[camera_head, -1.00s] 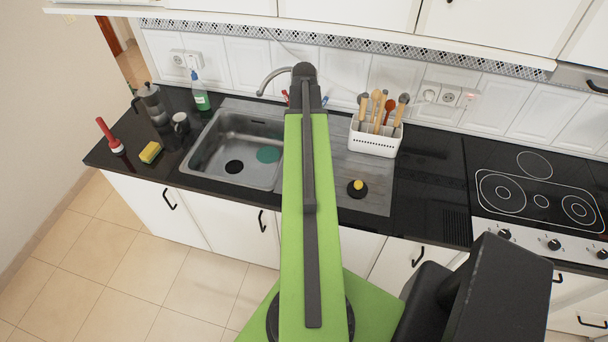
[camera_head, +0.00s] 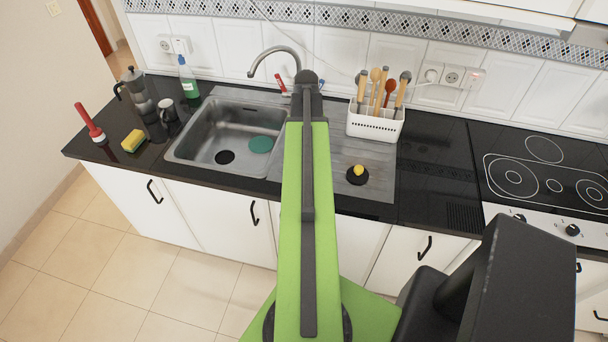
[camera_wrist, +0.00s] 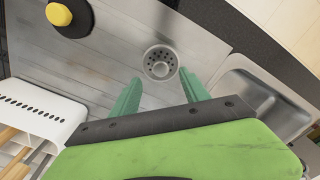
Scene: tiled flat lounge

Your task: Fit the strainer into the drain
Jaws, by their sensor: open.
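The strainer (camera_wrist: 160,62) is a small round metal cup with holes, on the grey drainboard (camera_wrist: 105,65) beside the sink. In the head view my arm hides it. My gripper (camera_wrist: 160,76) is open, its two green fingers pointing toward the strainer, one to either side of its near edge. Nothing is held, and I cannot tell the height above the board. The steel sink (camera_head: 187,152) lies left of my arm in the head view and at the right in the wrist view (camera_wrist: 255,100). The drain (camera_head: 224,157) shows as a dark round hole in its floor.
A black plug with a yellow knob (camera_head: 357,172) sits on the drainboard, before a white utensil holder (camera_head: 376,125). The faucet (camera_head: 272,52) arches behind.

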